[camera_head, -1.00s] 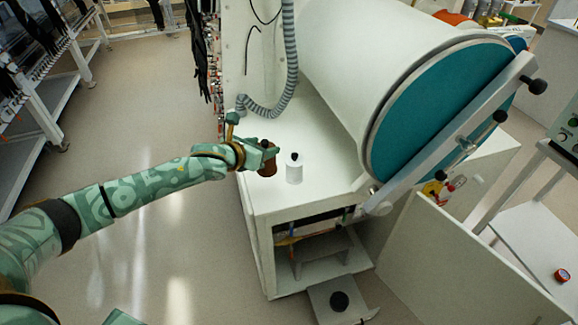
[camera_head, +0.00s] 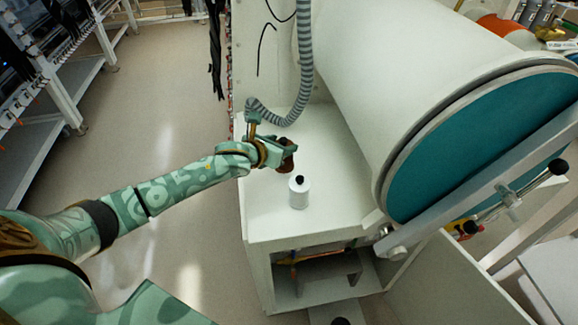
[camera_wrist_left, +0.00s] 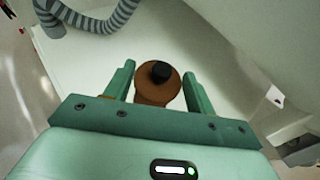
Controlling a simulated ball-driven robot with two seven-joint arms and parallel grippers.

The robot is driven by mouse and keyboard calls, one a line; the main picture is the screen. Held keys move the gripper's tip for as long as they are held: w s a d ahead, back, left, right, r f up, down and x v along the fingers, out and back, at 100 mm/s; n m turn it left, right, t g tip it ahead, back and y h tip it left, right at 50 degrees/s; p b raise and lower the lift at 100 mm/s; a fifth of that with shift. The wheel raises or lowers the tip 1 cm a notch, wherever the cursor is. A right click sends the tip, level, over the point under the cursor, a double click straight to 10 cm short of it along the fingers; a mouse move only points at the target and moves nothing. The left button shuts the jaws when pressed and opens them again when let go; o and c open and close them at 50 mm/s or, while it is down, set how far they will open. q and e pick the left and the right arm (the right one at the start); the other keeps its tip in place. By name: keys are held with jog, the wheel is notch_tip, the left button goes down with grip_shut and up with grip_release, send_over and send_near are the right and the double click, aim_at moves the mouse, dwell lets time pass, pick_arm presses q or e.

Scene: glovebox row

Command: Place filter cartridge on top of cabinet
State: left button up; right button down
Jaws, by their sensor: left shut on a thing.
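The filter cartridge is a brown cylinder with a black knob on top; in the wrist view the cartridge (camera_wrist_left: 156,84) sits upright between the two green fingers. My left gripper (camera_head: 284,156) is shut on it. In the head view the cartridge (camera_head: 288,160) is partly hidden by the fingers and lies over the left part of the white cabinet top (camera_head: 272,215). I cannot tell whether its base touches the top. A white cylinder with a black knob (camera_head: 299,194) stands on the cabinet, just in front of the cartridge. My right gripper is not in view.
A large white drum with a teal end (camera_head: 480,140) bounds the cabinet top on the right. A grey ribbed hose (camera_head: 304,60) hangs down behind my gripper and curls near the cabinet's back left. The cabinet's front left corner is clear.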

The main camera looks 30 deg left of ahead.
pick_arm(q)
jog(key=shift+s+f, duration=0.15)
jog(key=shift+f, duration=0.6)
jog(key=shift+f+b, duration=0.7)
jog(key=shift+f, duration=1.4)
jog(key=shift+f, duration=0.1)
jog(key=o, duration=1.3)
jog(key=shift+f, duration=0.1)
jog(key=shift+r, duration=0.3)
jog(key=p+v, duration=0.3)
jog(key=v, duration=0.9)
